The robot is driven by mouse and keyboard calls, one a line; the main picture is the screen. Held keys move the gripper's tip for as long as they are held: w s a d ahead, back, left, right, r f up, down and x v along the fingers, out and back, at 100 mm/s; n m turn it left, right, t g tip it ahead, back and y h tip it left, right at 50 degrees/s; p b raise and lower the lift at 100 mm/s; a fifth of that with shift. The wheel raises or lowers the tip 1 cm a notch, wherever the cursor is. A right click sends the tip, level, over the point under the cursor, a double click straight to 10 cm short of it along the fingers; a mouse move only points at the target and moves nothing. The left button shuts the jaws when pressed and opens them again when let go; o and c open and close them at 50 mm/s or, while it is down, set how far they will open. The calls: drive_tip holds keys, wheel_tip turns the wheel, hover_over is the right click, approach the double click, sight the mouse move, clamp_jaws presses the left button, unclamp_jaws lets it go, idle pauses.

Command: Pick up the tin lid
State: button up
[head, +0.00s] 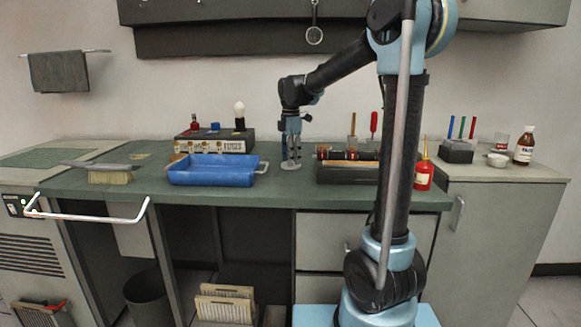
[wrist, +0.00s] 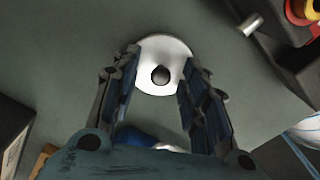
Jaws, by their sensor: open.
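The tin lid (wrist: 141,83) is a pale round disc with a dark round knob at its middle, lying on the green worktop. In the head view the lid (head: 291,166) shows as a small pale disc below my gripper (head: 291,158). In the wrist view my gripper (wrist: 159,70) is open and points down, one finger on each side of the knob. The fingers cover parts of the lid's left and right edges. Nothing is held. Whether the fingertips touch the lid cannot be told.
A blue tray (head: 213,179) stands left of the lid, with a box (head: 215,144) behind it. A dark rack (head: 345,172) stands close on the right. Farther right is a red bottle (head: 424,172). A brush (head: 108,177) lies at the left. Bare worktop surrounds the lid.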

clamp_jaws()
